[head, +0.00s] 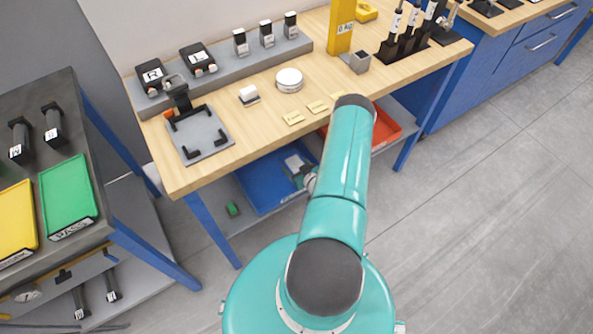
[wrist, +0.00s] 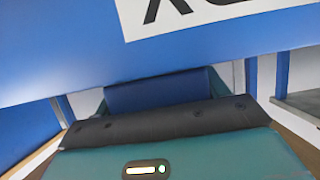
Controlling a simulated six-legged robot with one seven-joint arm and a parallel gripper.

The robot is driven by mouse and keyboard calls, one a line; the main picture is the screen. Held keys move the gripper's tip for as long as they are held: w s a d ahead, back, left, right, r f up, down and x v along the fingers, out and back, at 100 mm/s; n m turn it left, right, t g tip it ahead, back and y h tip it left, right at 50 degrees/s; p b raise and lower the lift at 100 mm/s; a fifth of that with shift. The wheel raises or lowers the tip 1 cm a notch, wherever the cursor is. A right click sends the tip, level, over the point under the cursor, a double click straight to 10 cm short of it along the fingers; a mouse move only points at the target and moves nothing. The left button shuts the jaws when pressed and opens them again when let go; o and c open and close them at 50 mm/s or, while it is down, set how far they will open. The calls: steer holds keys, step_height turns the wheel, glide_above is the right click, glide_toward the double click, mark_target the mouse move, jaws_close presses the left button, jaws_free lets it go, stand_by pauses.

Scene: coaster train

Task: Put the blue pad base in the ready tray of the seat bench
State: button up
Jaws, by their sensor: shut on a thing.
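In the wrist view, a dark blue block (wrist: 157,91), which looks like the blue pad base, sits at the end of my gripper (wrist: 158,103). My gripper is shut on it; the fingertips are mostly hidden. A large blue surface with a cut-off white lettered label fills the top of the wrist view, close to the block. In the head view, a blue tray (head: 258,193) is on the bench's lower shelf. My arm reaches down there, and my gripper (head: 298,168) shows partly at the tray's right side. The pad base cannot be made out in the head view. I cannot tell whether it touches the tray.
The wooden seat bench top (head: 240,120) overhangs the shelf. A red tray (head: 385,130) is right of my arm, and a small green block (head: 233,209) lies left of the blue tray. A blue bench leg (head: 212,232) stands at left. A dark table (head: 105,205) with yellow and green trays is farther left.

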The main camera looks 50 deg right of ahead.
step_height(320, 180, down, 2)
steer(key=shift+s+a+f, duration=0.15)
steer(key=shift+s+f, duration=0.05)
steer(key=shift+f, duration=0.5)
steer(key=o, duration=1.2)
steer(key=shift+s+f, duration=0.1)
steer(key=shift+c, duration=0.2)
steer(key=shift+r, duration=0.35)
steer(key=r+v, duration=0.1)
steer(key=v, duration=1.1)
steer(key=shift+w, duration=0.25)
